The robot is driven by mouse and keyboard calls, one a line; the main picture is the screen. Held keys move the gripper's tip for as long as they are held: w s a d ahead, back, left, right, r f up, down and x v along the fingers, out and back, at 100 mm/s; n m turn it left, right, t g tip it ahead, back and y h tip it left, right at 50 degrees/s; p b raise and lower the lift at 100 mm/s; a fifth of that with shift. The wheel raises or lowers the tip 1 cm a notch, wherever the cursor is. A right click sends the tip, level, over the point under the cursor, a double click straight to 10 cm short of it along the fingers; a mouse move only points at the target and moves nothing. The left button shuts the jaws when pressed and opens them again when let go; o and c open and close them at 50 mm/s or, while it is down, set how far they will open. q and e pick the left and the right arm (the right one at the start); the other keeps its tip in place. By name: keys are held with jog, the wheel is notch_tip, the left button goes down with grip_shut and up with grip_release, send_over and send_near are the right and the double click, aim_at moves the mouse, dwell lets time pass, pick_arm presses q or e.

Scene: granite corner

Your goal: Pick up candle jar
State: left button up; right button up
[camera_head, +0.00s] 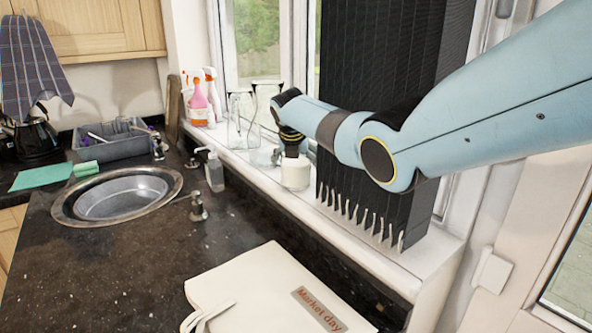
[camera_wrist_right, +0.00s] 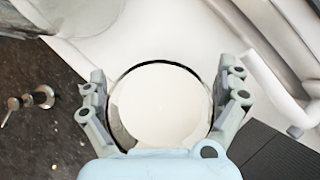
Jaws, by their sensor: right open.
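The candle jar (camera_head: 296,173) is a short white round jar standing upright on the white window sill. In the right wrist view its pale round top (camera_wrist_right: 160,104) with a dark rim fills the middle. My right gripper (camera_head: 292,150) is above the jar in the head view, pointing down. In the wrist view my right gripper (camera_wrist_right: 166,85) is open, with one finger on each side of the jar. I cannot tell whether the fingers touch it. My left gripper is not in view.
Clear glass vessels (camera_head: 242,117) and spray bottles (camera_head: 206,98) stand left of the jar on the sill. A tall black ribbed panel (camera_head: 375,130) rises close to the right. A canvas bag (camera_head: 265,295) lies on the dark counter near a round sink (camera_head: 70,207).

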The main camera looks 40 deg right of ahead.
jog(key=c, duration=1.4)
jog(key=shift+o, duration=0.2)
jog(key=shift+r, duration=0.1)
jog(key=shift+w+a+r+b, duration=0.1)
jog(key=shift+a+r+b, duration=0.1)
jog(key=shift+r+b, duration=0.15)
notch_tip(320, 180, up, 6)
jog(key=shift+r+b, duration=0.15)
jog(key=shift+b, duration=0.3)
jog(key=w+a+b, duration=0.2)
jog(key=a+b, duration=0.1)
jog(key=a, duration=1.6)
jog(key=shift+a+b, duration=0.25)
jog(key=shift+b, duration=0.15)
